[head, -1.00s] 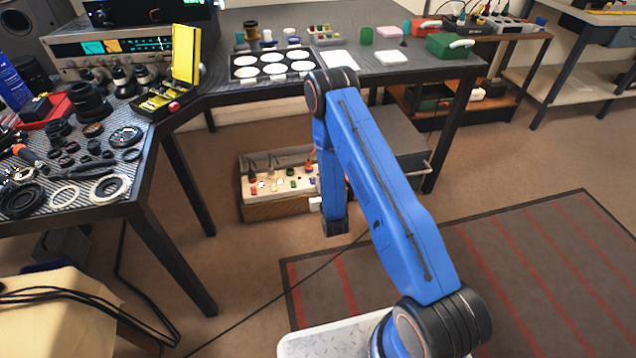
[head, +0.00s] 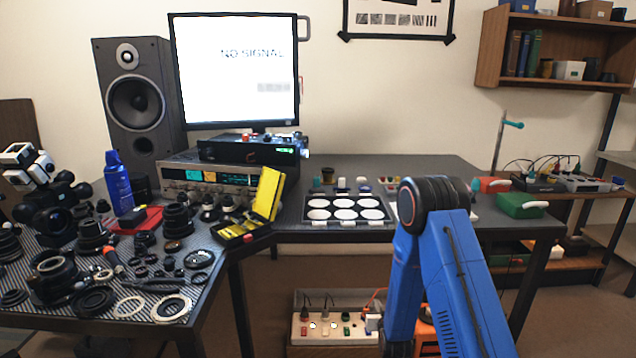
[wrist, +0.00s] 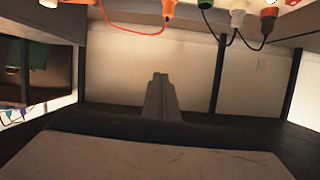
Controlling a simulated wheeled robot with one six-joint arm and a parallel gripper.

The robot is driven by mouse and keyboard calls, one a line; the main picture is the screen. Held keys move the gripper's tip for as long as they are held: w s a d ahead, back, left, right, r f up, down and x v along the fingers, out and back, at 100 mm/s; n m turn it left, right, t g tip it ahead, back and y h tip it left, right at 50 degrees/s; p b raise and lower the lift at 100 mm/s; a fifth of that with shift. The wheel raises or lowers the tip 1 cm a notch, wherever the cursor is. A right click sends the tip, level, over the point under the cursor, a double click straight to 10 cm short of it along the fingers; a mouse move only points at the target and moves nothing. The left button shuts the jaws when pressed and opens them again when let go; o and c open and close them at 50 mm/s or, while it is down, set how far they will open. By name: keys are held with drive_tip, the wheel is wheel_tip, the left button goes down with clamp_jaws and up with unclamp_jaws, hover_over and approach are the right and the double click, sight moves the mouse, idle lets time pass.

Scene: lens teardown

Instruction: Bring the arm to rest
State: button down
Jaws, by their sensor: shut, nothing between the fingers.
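My gripper (wrist: 161,82) shows in the wrist view, its two fingers pressed together with nothing between them. It points at open space in front of a pale wall. In the head view my blue arm is folded in front of the table on the right, and the gripper itself is hidden below the frame or behind the arm. No object hangs from the arm.
The workbench (head: 290,222) holds a tray of white discs (head: 345,208), a yellow case (head: 268,192) and several lens parts at left. A power strip box (head: 332,325) stands low, close to the arm. A green box (head: 521,205) sits at right.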

drive_tip(key=s+d+r+g, duration=0.15)
drive_tip(key=s+r, duration=0.25)
drive_tip(key=r, duration=1.2)
drive_tip(key=s+d+r+g, duration=0.2)
drive_tip(key=s+r+g, duration=0.2)
drive_tip(key=s+r, duration=0.85)
drive_tip(key=s+d+r+g, duration=0.1)
drive_tip(key=s+r, duration=0.1)
drive_tip(key=s, duration=1)
drive_tip(key=s+d+r+g, duration=0.1)
drive_tip(key=s+r, duration=0.2)
drive_tip(key=s, duration=0.9)
drive_tip(key=s+d+r+g, duration=0.1)
drive_tip(key=s+r+g, duration=0.1)
drive_tip(key=s, duration=0.9)
drive_tip(key=shift+s+r, duration=0.4)
drive_tip(key=shift+r, duration=0.05)
